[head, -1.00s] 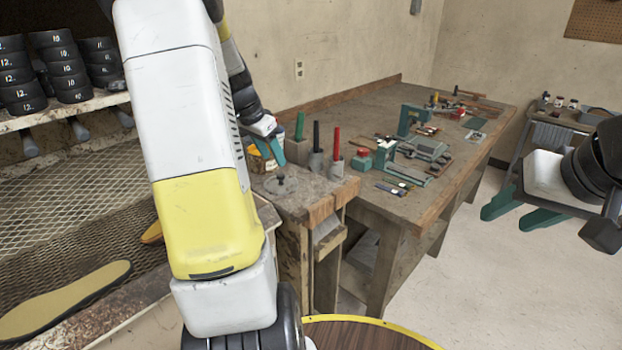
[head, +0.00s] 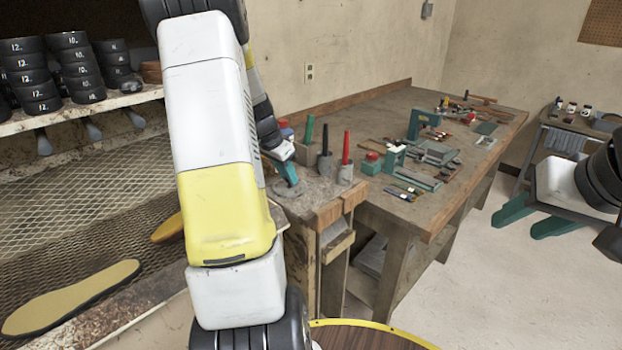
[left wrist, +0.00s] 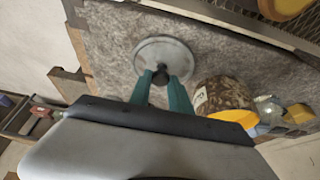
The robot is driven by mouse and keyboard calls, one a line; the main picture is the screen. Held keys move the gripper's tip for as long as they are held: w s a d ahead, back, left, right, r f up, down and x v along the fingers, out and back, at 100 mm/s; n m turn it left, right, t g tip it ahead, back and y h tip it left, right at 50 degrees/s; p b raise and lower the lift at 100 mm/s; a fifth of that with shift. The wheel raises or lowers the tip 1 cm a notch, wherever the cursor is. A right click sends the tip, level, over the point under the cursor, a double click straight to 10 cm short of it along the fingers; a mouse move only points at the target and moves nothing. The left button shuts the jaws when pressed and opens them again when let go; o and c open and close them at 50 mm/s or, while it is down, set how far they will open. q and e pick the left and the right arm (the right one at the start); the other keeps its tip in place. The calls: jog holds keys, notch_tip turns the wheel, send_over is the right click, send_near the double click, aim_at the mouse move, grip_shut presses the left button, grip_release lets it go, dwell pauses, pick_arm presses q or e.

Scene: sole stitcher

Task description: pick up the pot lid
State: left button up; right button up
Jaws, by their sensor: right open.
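The pot lid (left wrist: 172,52) is a grey round disc with a dark knob, lying on the grey top of the small bench. In the left wrist view my left gripper (left wrist: 160,78) has its two teal fingers on either side of the knob. I cannot tell whether they press on it.
A brown mottled pot (left wrist: 225,95) with a label stands close beside the lid. Holders with a green (head: 309,130), a black and a red handle stand just right of my left gripper. A shoe sole (head: 70,298) lies on the mesh shelf.

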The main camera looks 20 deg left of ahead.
pick_arm(q)
grip_shut()
